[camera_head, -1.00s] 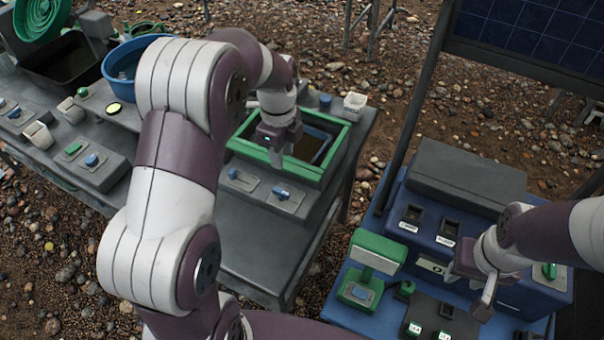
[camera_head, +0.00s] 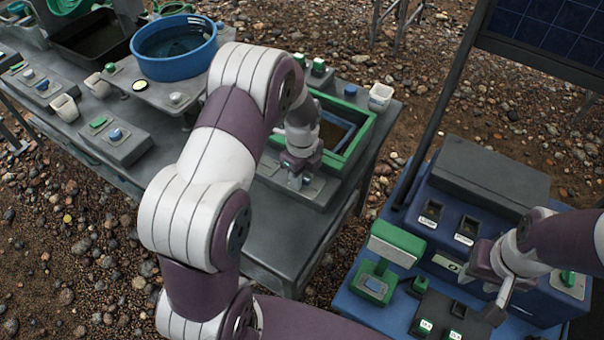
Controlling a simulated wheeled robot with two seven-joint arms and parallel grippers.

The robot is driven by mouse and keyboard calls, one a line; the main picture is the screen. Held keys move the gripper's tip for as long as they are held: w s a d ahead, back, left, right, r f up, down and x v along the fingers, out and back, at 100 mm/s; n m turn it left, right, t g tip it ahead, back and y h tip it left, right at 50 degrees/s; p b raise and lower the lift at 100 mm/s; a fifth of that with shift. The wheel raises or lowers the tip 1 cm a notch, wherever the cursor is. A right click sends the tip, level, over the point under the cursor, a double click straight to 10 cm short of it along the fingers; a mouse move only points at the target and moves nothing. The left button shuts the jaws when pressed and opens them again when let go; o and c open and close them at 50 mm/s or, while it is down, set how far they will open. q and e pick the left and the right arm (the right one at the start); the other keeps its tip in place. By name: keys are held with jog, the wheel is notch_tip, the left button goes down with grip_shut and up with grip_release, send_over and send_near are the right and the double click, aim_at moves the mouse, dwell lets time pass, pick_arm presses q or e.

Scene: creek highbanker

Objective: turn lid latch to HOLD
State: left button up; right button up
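A green-framed box (camera_head: 358,143) stands on the grey table at centre. On its near side is a light plate (camera_head: 318,187) where a small blue latch-like handle showed earlier; my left gripper (camera_head: 297,180) now covers that handle. The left fingers are low, at or just above the plate. Whether they touch or grip the handle I cannot tell. A second plate (camera_head: 266,168) to the left is partly hidden by my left arm. No HOLD marking is readable. My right gripper (camera_head: 496,302) hangs over the blue bench at right, its finger opening unclear.
A blue basin (camera_head: 175,50) and a grey control box (camera_head: 117,141) are on the table (camera_head: 262,232) at left. A white cup (camera_head: 380,97) stands behind the green frame. The blue bench (camera_head: 357,306) carries a green-topped device (camera_head: 397,242). Pebbly ground separates table and bench.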

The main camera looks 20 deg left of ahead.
pick_arm(q)
grip_shut()
jog(key=shift+r, duration=0.1)
jog(key=n+p, duration=0.1)
jog(key=n, duration=0.1)
jog(key=shift+r+n+p, duration=0.1)
jog(key=shift+n+p, duration=0.3)
jog(key=n+p, duration=0.1)
jog(key=n, duration=0.2)
jog(key=shift+n+p, duration=0.3)
jog(key=shift+p, duration=0.05)
jog(key=n+p, duration=0.2)
jog(key=n, duration=0.4)
jog(key=n+p, duration=0.1)
jog(key=n, duration=0.4)
jog(key=shift+n, duration=0.4)
